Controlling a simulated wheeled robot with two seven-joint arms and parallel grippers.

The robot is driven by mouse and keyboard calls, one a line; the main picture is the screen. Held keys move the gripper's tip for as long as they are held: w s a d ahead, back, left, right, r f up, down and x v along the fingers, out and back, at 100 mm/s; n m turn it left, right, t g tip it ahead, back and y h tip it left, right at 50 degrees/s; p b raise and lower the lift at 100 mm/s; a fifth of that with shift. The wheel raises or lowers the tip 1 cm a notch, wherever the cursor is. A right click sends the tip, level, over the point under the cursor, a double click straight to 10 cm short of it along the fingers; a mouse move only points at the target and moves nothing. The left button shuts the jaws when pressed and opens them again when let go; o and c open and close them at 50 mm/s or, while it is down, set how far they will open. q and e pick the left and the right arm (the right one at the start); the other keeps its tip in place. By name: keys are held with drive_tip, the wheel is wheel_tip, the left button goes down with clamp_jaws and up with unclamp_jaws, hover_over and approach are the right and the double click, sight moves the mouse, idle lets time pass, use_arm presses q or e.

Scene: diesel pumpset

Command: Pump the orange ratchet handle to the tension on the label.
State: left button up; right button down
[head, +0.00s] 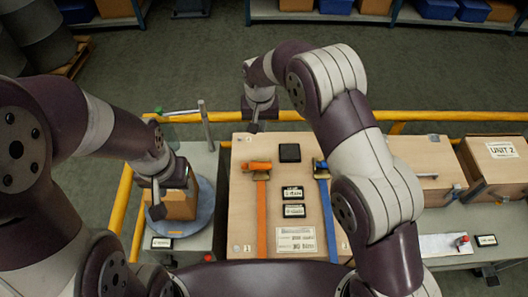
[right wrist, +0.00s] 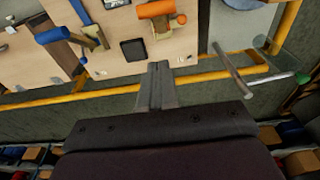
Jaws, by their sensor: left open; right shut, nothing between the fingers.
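The orange ratchet handle (head: 257,166) sits on an orange strap (head: 262,220) near the far left of a wooden crate (head: 240,200). In the right wrist view the orange handle (right wrist: 157,9) lies beyond my fingertips. My right gripper (head: 254,128) is shut and empty past the crate's far edge, apart from the handle; its closed fingers show in the right wrist view (right wrist: 158,68). My left gripper (head: 158,208) is open at a small brown box (head: 181,204), left of the crate. Dark labels (head: 292,192) and a white label (head: 296,239) are on the crate; their text is too small to read.
A blue ratchet handle (head: 320,165) with a blue strap (head: 328,215) is right of the orange one. A black square (head: 289,152) lies between them. A yellow rail (head: 285,116) runs behind the crate. A grey upright lever (head: 205,125) stands at left.

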drive_tip(key=shift+w, duration=0.1)
drive_tip(key=p, duration=0.4)
hover_over(261, 164)
drive_tip(key=w, duration=0.4)
wheel_tip(261, 164, down, 10)
drive_tip(key=shift+s+d+f+p, duration=0.1)
drive_tip(key=shift+s+f+p, duration=0.7)
drive_tip(key=shift+s+f, duration=0.55)
drive_tip(key=shift+f, duration=0.1)
drive_tip(key=shift+f, duration=0.1)
drive_tip(key=shift+w, duration=0.1)
